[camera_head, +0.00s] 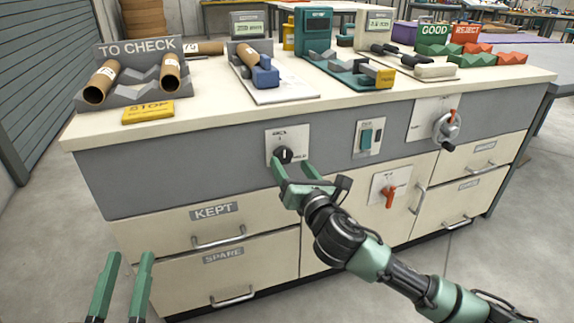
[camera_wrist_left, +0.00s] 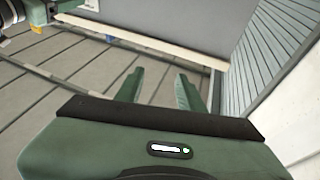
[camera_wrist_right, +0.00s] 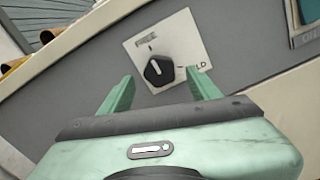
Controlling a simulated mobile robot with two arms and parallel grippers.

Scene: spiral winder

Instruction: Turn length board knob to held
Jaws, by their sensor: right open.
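My left gripper (camera_head: 130,256) is open and empty, low at the left, away from the bench.
Beside the knob are a green switch (camera_head: 367,139), a hand crank (camera_head: 446,127) and an orange-red handle (camera_head: 389,194). Drawers labelled KEPT (camera_head: 214,211) and SPARE (camera_head: 223,256) are below. Tubes sit in a grey TO CHECK rack (camera_head: 136,95) on the bench top. Floor at the left is clear.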

